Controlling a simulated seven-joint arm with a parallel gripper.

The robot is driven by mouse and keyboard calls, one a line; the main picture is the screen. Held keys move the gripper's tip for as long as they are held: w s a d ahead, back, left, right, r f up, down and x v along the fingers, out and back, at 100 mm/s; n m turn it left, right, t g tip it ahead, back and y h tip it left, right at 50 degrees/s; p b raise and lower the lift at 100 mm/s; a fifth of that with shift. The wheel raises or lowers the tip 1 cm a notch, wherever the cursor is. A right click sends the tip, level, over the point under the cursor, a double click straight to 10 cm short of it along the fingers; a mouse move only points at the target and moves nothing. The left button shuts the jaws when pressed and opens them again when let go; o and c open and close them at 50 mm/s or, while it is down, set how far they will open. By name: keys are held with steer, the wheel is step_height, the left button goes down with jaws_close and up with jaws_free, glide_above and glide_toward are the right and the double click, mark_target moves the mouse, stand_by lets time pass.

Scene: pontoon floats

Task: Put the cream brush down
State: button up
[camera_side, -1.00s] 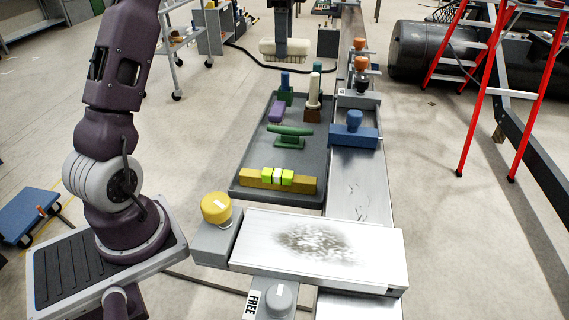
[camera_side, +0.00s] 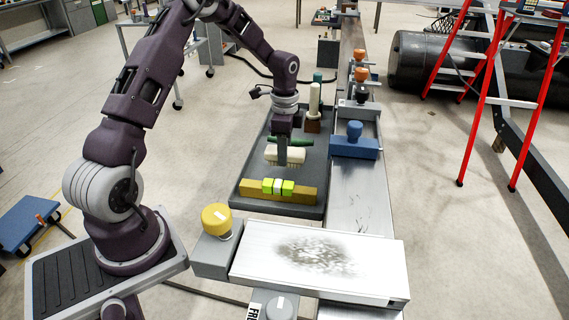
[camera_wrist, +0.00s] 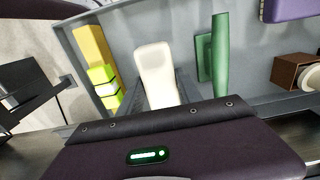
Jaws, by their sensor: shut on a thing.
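The cream brush (camera_side: 296,155) has a pale block back and bristles on its underside. My gripper (camera_side: 283,160) is shut on it, pointing down. The brush is over the grey tray (camera_side: 244,187), between a green handled tool (camera_side: 303,141) and a brown bar with yellow-green blocks (camera_side: 250,186). Its bristles are low over the tray floor; whether they touch I cannot tell. In the wrist view the brush (camera_wrist: 155,70) lies between my dark fingers, with the bar (camera_wrist: 90,48) on its left and the green tool (camera_wrist: 220,55) on its right.
A cream post on a brown block (camera_side: 313,110) stands at the tray's far end. A blue stamp-like tool (camera_side: 355,144) is right of the tray. A white smudged plate (camera_side: 370,262) and a yellow knob (camera_side: 216,217) are in front.

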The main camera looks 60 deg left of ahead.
steer(key=shift+f, duration=1.8)
steer(key=shift+f, duration=0.1)
steer(key=o, duration=1.3)
